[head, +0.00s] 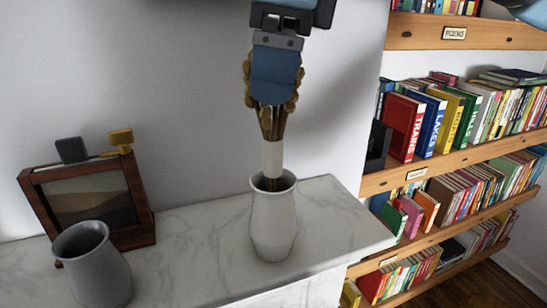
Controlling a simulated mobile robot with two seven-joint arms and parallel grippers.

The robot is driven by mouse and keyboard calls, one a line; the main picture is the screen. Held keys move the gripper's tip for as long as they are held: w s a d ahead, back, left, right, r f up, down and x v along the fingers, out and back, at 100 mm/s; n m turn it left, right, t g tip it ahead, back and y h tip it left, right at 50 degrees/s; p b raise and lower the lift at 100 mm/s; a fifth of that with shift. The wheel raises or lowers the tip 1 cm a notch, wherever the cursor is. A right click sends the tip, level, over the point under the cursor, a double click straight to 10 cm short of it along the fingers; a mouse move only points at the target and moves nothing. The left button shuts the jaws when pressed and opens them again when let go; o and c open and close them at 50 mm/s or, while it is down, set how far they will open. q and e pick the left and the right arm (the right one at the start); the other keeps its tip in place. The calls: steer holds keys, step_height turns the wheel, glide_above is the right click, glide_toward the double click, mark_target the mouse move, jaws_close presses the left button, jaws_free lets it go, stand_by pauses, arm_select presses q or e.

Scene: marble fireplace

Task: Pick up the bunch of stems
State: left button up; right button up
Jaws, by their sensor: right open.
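The bunch of stems (272,120) stands upright in a pale vase (273,225) on the marble mantel. It has yellow-brown heads at the top and a white wrap (272,157) around the stems just above the vase mouth. My right gripper (274,92) comes down from above at the heads. Its blue front part covers the middle of the heads, which show on both sides of it. The right gripper is open; its far finger is hidden, and I cannot tell whether it touches the heads. My left gripper is not in view.
A grey cup (93,265) and a wooden-framed picture (90,200) stand at the left on the mantel (195,245). A dark grey piece (72,150) and a yellow piece (120,138) show at the frame's top. Bookshelves (440,165) fill the right. Marble beside the vase is clear.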

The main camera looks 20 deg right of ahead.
steer(key=shift+f, duration=0.1)
steer(key=shift+c, duration=0.5)
steer(key=c, duration=1.1)
steer(key=shift+o, duration=0.2)
